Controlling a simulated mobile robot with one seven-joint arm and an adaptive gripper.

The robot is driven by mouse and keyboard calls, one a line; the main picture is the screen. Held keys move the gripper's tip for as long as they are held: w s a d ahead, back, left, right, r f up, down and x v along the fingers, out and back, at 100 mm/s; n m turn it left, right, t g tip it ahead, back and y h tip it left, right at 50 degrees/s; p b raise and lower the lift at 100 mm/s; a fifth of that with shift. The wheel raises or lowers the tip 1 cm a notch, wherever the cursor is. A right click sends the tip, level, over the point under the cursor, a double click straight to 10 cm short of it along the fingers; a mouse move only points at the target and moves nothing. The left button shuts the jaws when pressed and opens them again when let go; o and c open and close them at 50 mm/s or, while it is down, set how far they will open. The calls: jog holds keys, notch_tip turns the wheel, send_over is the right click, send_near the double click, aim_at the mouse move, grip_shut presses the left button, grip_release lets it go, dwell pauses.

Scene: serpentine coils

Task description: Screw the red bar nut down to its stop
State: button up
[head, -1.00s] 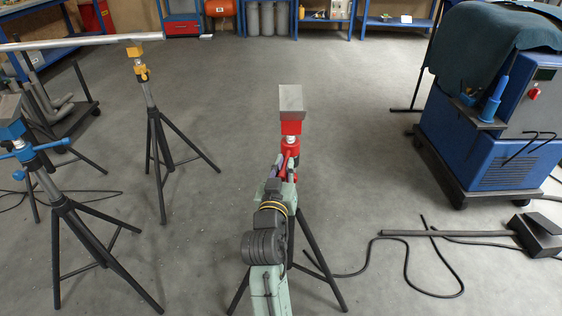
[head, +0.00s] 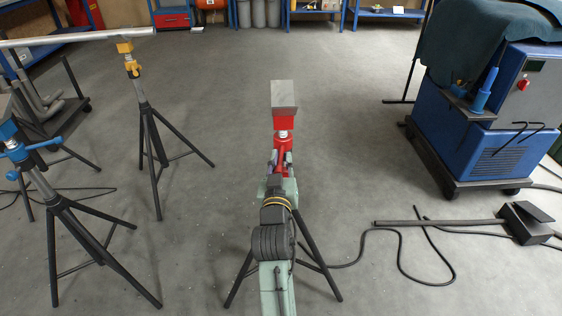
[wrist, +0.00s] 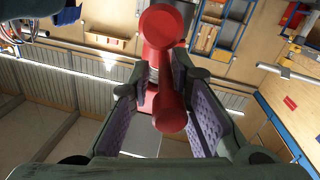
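The red bar nut (wrist: 168,112) shows in the wrist view as a red bar with rounded ends, lengthwise between my fingers. The red stand (head: 285,120) with its grey V-block top (head: 284,93) stands upright on black tripod legs in the head view. My gripper (wrist: 161,76) has its two purple-padded fingers on either side of the bar, tips close to it. I cannot tell whether both pads touch the bar. In the head view my gripper (head: 278,160) reaches the red stand just below its head; my arm hides the nut and lower stand there.
A yellow-topped stand (head: 133,68) and a blue-topped stand (head: 28,158) are on the left, the yellow one under a long pipe (head: 75,39). A blue machine on a cart (head: 460,150) is at right. Cable and a foot pedal (head: 525,222) lie on the floor. Floor behind the red stand is clear.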

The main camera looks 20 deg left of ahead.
jog(key=shift+o, duration=0.7)
jog(key=shift+a+f, duration=0.2)
jog(key=shift+f, duration=0.05)
jog(key=shift+r, duration=0.1)
jog(key=v, duration=0.7)
jog(key=shift+s, duration=0.3)
